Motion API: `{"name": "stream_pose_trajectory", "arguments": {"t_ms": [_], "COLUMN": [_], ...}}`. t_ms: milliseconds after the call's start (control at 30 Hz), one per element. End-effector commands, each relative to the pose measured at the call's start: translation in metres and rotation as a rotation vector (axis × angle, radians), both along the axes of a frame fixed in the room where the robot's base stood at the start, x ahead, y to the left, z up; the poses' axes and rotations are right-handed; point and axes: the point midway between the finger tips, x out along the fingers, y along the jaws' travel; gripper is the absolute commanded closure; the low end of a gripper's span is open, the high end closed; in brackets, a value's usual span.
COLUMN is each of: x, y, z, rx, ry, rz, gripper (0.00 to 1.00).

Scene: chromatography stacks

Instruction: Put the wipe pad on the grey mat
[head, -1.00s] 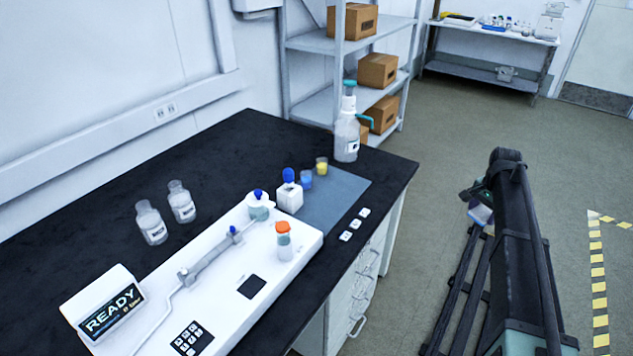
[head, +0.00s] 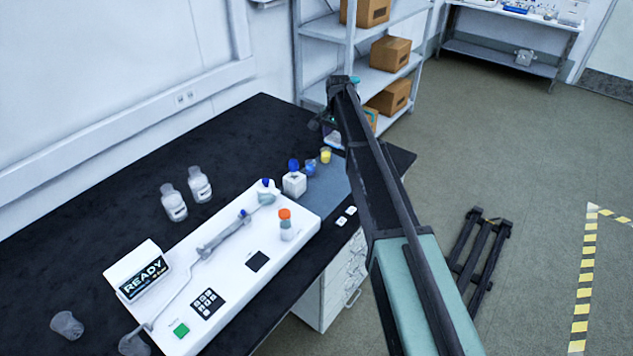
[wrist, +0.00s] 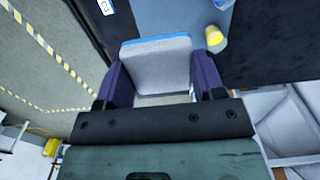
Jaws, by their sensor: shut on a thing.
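The wipe pad (wrist: 158,65) is a pale grey block with a blue edge. In the wrist view my gripper (wrist: 163,80) is shut on it, one dark finger at each side. In the head view the pad (head: 333,139) shows partly below my gripper (head: 328,122), over the far part of the bench. The grey mat (head: 325,188) lies flat on the black bench, partly hidden by my arm. In the wrist view the mat (wrist: 170,17) shows beyond the pad. The pad appears held above the bench; its exact height is hard to tell.
A yellow vial (head: 325,155), a blue vial (head: 310,168) and a white bottle with a blue cap (head: 293,182) stand by the mat's left side. The white instrument (head: 225,260) fills the bench front. Shelves with boxes (head: 390,53) stand behind.

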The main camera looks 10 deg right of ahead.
Motion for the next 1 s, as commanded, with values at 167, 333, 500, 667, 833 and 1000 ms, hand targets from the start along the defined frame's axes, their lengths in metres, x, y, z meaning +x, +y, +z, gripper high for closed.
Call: {"name": "stream_pose_trajectory", "arguments": {"t_ms": [167, 333, 500, 667, 833, 1000], "x": [0.000, 0.000, 0.000, 0.000, -0.001, 0.000], "y": [0.000, 0.000, 0.000, 0.000, 0.000, 0.000], "z": [-0.033, -0.092, -0.147, -0.165, -0.169, -0.205], "rx": [0.000, 0.000, 0.000, 0.000, 0.000, 0.000], "ry": [0.000, 0.000, 0.000, 0.000, 0.000, 0.000], "rz": [0.000, 0.001, 0.001, 0.001, 0.001, 0.001], "gripper": [0.60, 0.60, 0.60, 0.60, 0.60, 0.60]}}
